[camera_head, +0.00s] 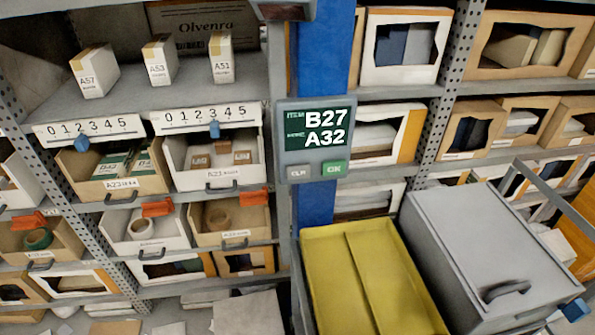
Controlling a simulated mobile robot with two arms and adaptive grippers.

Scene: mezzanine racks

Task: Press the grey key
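The grey key (299,173), marked CLR, is at the lower left of a grey terminal (286,140) on a blue post. The green OK key (334,168) is to its right. The terminal's dark green screen (317,129) shows B27 on the upper line and A32 on the lower. Nothing covers the grey key. Neither of my grippers is in view.
A yellow tray (338,255) and a lidded grey box (470,240) stand below the terminal at the right. Shelves hold bins, including one labelled A23 (119,184), and cartons A57 (92,72), A53 (159,62) and A51 (221,60). Numbered slider scales (205,116) line a shelf edge.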

